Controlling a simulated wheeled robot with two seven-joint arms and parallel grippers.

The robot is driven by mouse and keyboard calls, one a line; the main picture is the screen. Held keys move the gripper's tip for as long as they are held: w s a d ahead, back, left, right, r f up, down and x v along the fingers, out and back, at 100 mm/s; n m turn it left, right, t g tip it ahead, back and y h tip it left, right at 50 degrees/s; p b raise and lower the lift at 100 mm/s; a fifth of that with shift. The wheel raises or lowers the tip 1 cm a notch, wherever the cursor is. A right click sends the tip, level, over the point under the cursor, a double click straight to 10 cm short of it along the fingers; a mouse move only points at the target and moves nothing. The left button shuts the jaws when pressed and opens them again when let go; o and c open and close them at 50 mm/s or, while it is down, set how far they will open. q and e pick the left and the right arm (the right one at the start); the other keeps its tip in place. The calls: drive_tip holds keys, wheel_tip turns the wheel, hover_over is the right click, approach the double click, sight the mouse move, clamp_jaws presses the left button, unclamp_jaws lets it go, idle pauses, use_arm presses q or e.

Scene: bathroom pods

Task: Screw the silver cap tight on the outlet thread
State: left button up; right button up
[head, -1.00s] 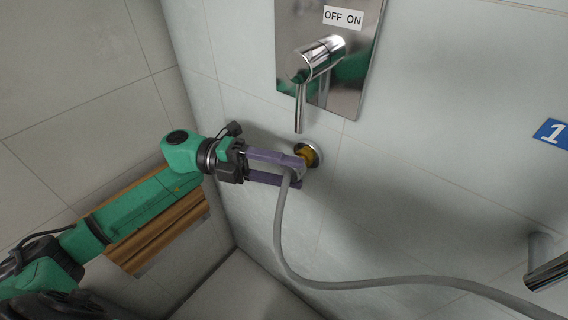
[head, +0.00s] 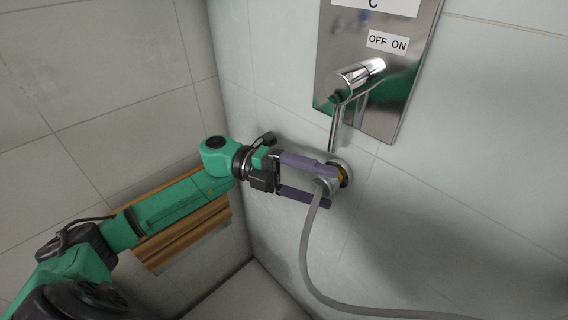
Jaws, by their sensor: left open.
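The outlet (head: 344,174) is a brass-coloured stub in a round silver wall flange, below the lever plate. The silver cap (head: 323,186) sits at the outlet's front end, with the grey hose (head: 308,238) hanging down from it. How far the cap is on the thread cannot be seen; a yellowish part still shows between cap and flange. My left gripper (head: 326,187) comes in from the left with its two purple fingers open, one above and one below the cap. The upper finger hides part of the cap and outlet. My right gripper is not in view.
A chrome plate (head: 385,75) with a lever (head: 342,115) and an OFF ON label is on the wall above the outlet. A wooden slatted seat (head: 190,232) is at the left behind my arm. The hose runs off to the lower right.

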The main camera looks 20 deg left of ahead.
use_arm(q)
drive_tip(key=a+b, duration=0.2)
drive_tip(key=a, duration=1.2)
drive_tip(key=shift+s+a+b, duration=0.15)
drive_tip(key=shift+a+b, duration=0.05)
drive_tip(key=shift+b, duration=0.1)
drive_tip(key=shift+r, duration=0.1)
